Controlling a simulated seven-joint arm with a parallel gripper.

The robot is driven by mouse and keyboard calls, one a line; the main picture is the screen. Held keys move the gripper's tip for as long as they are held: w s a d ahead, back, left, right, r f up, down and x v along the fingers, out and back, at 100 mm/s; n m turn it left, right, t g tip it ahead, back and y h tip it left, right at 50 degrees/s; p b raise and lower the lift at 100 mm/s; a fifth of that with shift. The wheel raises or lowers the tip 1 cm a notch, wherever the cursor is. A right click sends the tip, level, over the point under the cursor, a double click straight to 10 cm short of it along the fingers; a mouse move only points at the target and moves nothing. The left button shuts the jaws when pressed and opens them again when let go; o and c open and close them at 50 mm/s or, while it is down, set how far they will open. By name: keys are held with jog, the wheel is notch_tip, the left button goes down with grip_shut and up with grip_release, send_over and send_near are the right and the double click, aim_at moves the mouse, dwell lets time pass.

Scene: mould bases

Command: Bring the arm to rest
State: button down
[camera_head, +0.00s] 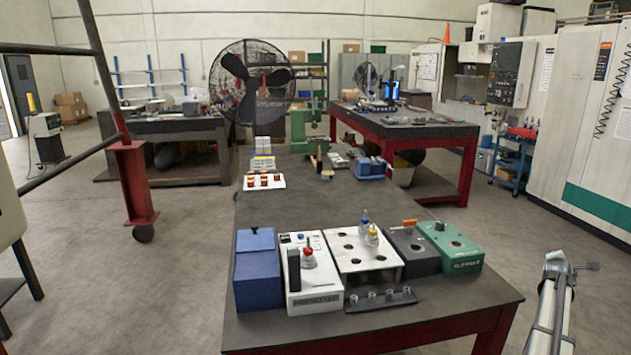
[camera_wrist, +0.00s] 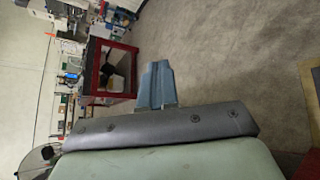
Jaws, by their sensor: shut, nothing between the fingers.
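My arm stands at the lower right of the head view, over the floor and to the right of the main table (camera_head: 375,318), clear of its edge. My gripper (camera_head: 590,266) at its end is small in that view and points to the right. In the wrist view, my gripper (camera_wrist: 155,72) shows as two blue-grey fingers side by side, shut and empty. Only floor lies around the fingers there, with nothing touching them.
The main table bears a blue box (camera_head: 257,270), a white block (camera_head: 308,272), a white stand with holes (camera_head: 362,258) and a green box (camera_head: 448,248) near its front. A red-framed bench (camera_head: 400,131) stands behind. Concrete floor is free right of the table.

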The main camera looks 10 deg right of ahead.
jog(key=s+a+f+g+y, duration=0.1)
jog(key=s+a+f+g, duration=0.15)
jog(key=s+f, duration=0.45)
jog(key=s+a+f+g+y, duration=0.1)
jog(key=s+a+f, duration=0.2)
jog(key=f, duration=0.7)
jog(key=s+a+f+g+y, duration=0.1)
jog(key=s+a+f+g, duration=0.15)
jog(key=s+f, duration=0.5)
jog(key=a+f+m+y, duration=0.1)
jog(key=a+f, duration=0.7)
jog(key=a+f+m+g+y, duration=0.15)
jog(key=a+f, duration=0.35)
jog(key=a, duration=0.7)
jog(key=s+a+f+m+y, duration=0.15)
jog(key=a+f, duration=0.35)
jog(key=a, duration=0.7)
jog(key=a+f+m+g+y, duration=0.1)
jog(key=a+f+m+y, duration=0.3)
jog(key=a, duration=0.8)
jog(key=s+a+f+m+g, duration=0.1)
jog(key=s+a+m+g, duration=0.2)
jog(key=s+a, duration=0.8)
jog(key=s+a+f+m+g, duration=0.2)
jog(key=s+a+m+g, duration=0.1)
jog(key=s+a, duration=0.8)
jog(key=a, duration=0.4)
jog(key=shift+s+a+f+y, duration=0.15)
jog(key=shift+s+f+y, duration=0.15)
jog(key=shift+s, duration=0.05)
